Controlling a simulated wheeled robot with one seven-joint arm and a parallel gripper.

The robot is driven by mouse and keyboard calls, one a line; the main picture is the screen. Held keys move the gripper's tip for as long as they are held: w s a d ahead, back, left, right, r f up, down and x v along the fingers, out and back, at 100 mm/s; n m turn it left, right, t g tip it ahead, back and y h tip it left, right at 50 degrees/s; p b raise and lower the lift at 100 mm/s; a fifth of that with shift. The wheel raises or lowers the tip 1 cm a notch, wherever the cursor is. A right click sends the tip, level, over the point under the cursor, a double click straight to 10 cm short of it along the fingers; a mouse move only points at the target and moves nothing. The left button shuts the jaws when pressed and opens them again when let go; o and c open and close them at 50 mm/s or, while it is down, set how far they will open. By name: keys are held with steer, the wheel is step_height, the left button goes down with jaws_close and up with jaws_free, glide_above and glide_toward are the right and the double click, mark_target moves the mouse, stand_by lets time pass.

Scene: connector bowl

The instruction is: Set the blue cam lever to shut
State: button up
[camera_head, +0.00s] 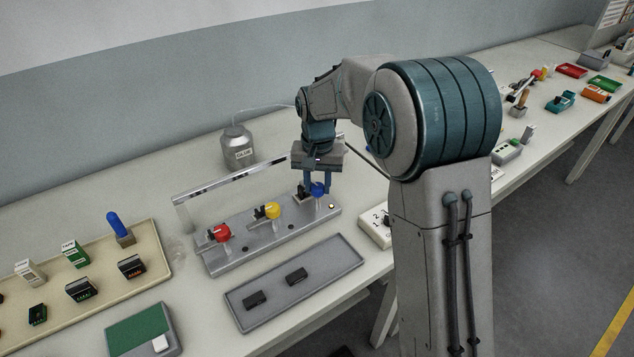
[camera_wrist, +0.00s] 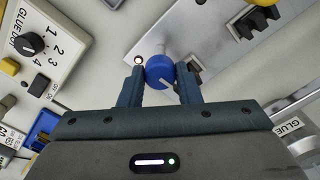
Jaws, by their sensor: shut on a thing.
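The blue cam lever (camera_head: 318,189) is the rightmost of three levers on a grey metal rail block (camera_head: 245,252) in the head view. In the wrist view its round blue knob (camera_wrist: 160,70) sits between my gripper's two fingers. My gripper (camera_wrist: 161,84) is shut on the blue knob, one finger on each side. In the head view my gripper (camera_head: 317,184) reaches down onto the lever from above. A white line marks the knob's face. A small lit spot (camera_wrist: 138,60) shows beside the knob on the block.
The yellow lever (camera_head: 272,210) and the red lever (camera_head: 221,233) stand to the left on the same block. A silver bar (camera_head: 230,180) runs behind them. A grey tray (camera_head: 330,262) with two black parts lies in front. A glue dial box (camera_head: 376,228) is at right.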

steer(key=shift+m, duration=0.6)
steer(key=o, duration=1)
steer(key=shift+c, duration=0.2)
step_height(320, 180, up, 14)
steer(key=shift+s, duration=0.15)
steer(key=s+d+f+t, duration=0.1)
steer(key=s+d+f, duration=0.1)
steer(key=s+d, duration=0.3)
steer(key=s+d+f+n+t, duration=0.1)
steer(key=s+d, duration=0.4)
steer(key=s, duration=0.6)
steer(key=s+d+f+n, duration=0.1)
steer(key=s+d+f, duration=0.3)
steer(key=s, duration=0.5)
steer(key=shift+d+t, duration=0.4)
steer(key=shift+d, duration=0.3)
